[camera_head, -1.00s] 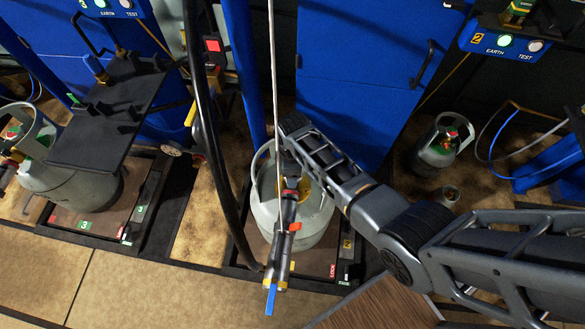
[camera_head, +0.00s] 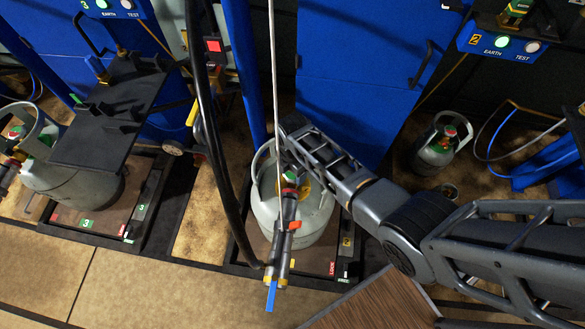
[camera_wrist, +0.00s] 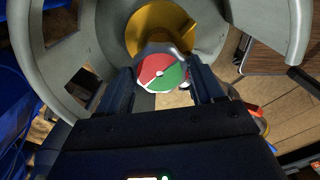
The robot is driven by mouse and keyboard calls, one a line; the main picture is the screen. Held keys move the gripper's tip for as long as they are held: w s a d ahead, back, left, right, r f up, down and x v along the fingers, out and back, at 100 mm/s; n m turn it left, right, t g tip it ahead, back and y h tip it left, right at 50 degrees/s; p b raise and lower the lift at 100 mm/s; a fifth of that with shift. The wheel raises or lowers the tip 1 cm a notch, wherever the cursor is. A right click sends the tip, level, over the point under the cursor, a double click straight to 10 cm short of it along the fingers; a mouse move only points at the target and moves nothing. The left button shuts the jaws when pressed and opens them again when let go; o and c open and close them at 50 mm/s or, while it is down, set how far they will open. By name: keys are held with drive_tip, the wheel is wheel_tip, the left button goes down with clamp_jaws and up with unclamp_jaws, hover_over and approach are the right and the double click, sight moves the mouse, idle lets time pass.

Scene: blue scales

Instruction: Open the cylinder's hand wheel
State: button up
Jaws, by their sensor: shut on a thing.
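The grey gas cylinder (camera_head: 265,212) stands upright on the middle scale, with a collar around its top. Its hand wheel (camera_wrist: 160,74) has a red and green face and shows in the wrist view, in front of the brass valve (camera_wrist: 158,27). My gripper (camera_wrist: 163,84) is shut on the hand wheel, one dark finger on each side. The cylinder's collar (camera_wrist: 55,50) curves around the wheel and fingers. In the head view, the fingertips and most of the wheel are hidden by my arm and the filling hose coupling.
A filling coupling (camera_head: 285,225) with a blue lever (camera_head: 271,296) hangs in front of the cylinder. A black hose (camera_head: 222,185) hangs to its left. Another cylinder (camera_head: 75,185) stands on the left scale; a small one (camera_head: 438,148) stands at right. Blue cabinets (camera_head: 355,70) stand behind.

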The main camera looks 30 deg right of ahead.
drive_tip(key=shift+n, duration=0.3)
drive_tip(key=o, duration=1)
drive_tip(key=shift+o, duration=0.2)
drive_tip(key=shift+r, duration=0.1)
drive_tip(key=shift+r+p, duration=0.65)
drive_tip(key=shift+r, duration=3.15)
